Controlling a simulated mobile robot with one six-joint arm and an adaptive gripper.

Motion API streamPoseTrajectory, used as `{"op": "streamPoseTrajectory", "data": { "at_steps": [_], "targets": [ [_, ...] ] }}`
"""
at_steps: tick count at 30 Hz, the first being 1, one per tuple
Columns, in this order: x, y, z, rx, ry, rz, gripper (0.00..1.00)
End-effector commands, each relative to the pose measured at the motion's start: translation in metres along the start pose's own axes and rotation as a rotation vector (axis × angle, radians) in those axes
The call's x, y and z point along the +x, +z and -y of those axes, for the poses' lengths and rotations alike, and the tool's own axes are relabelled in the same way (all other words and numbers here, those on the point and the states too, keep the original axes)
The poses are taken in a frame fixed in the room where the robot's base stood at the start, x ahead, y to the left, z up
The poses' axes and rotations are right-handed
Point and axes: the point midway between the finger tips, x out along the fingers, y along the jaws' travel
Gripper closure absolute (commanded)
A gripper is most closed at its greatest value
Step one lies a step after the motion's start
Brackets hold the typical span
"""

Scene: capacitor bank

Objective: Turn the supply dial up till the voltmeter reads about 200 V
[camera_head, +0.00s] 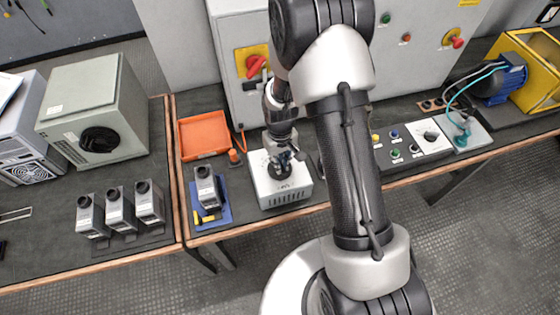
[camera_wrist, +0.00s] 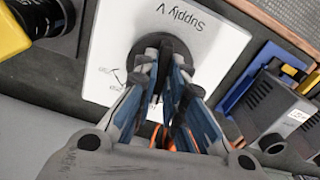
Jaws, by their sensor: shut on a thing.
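The supply unit (camera_head: 283,190) is a white box on the bench, left of my arm in the head view. In the wrist view its white top (camera_wrist: 225,45) carries the words "Supply V" and the round black supply dial (camera_wrist: 132,55). My gripper (camera_wrist: 166,52) points down onto the dial, with its fingers shut on the dial's knob. The fingers hide most of the knob and part of the scale, so I cannot read its setting. In the head view my gripper (camera_head: 281,162) is over the top of the box. I cannot make out a voltmeter reading in either view.
A blue tray (camera_head: 226,214) with a grey block (camera_head: 207,186) stands just left of the supply unit. An orange tray (camera_head: 203,134) lies behind it. A cabinet with a red switch (camera_head: 253,65) rises behind. A white panel (camera_head: 430,137) is to the right.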

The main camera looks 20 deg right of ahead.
Motion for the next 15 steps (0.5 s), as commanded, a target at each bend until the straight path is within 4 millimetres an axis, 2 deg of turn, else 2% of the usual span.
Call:
{"op": "streamPoseTrajectory", "data": {
  "at_steps": [10, 15],
  "targets": [
    [-0.0001, 0.0000, 0.0000, 0.012, 0.000, 0.000, 1.00],
    [-0.0001, -0.0001, 0.0002, 0.135, 0.000, 0.000, 1.00]
  ]
}}
